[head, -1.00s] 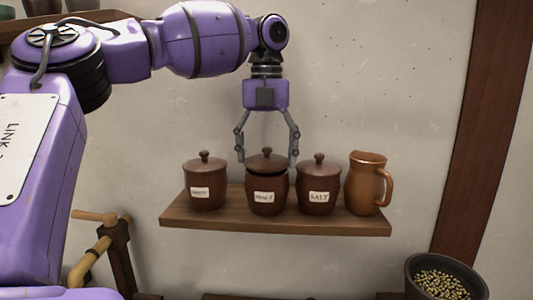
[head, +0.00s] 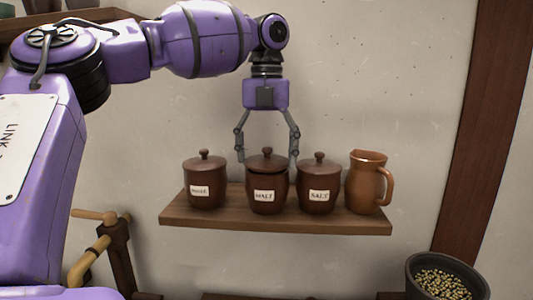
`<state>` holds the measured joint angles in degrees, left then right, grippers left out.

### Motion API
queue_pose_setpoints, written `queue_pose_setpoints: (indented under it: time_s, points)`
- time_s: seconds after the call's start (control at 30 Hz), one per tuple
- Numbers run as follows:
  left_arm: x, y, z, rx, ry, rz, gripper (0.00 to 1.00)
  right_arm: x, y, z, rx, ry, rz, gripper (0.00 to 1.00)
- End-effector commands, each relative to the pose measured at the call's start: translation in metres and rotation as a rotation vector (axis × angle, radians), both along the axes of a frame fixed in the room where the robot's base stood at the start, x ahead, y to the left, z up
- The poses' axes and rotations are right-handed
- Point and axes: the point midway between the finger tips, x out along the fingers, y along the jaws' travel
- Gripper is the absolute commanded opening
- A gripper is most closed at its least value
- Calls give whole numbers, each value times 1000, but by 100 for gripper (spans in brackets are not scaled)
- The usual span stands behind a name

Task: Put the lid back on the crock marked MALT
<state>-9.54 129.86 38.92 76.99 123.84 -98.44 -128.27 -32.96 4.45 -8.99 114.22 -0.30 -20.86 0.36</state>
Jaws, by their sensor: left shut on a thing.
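The crock marked MALT (head: 265,205) is dark brown and stands upright in the middle of a row of three on the wooden shelf. Its lid (head: 267,163), brown with a round knob, is at the crock's mouth, in line with it. I cannot tell whether it is fully seated. My left gripper (head: 267,160) points straight down from above, its two fingers on either side of the lid, shut on it. The right finger is close to the neighbouring crock's lid. My right gripper is not in view.
A lidded crock (head: 205,187) with a blurred label stands to the left, and one that seems to read SALT (head: 319,181) close to the right. A clay jug (head: 366,185) stands near the right end of the shelf (head: 275,222). A grain bowl (head: 445,270) is lower right.

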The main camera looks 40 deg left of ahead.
Motion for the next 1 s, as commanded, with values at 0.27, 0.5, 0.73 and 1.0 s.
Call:
queue_pose_setpoints:
  time_s: [0.27,0.5,0.73,1.0]
  points:
    - [0,0,0,0,0,1,32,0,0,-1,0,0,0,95]
    - [0,0,0,0,0,0,80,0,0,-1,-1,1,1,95]
    - [0,0,0,0,0,0,97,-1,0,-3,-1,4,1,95]
    - [0,0,0,0,0,1,100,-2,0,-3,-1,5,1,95]
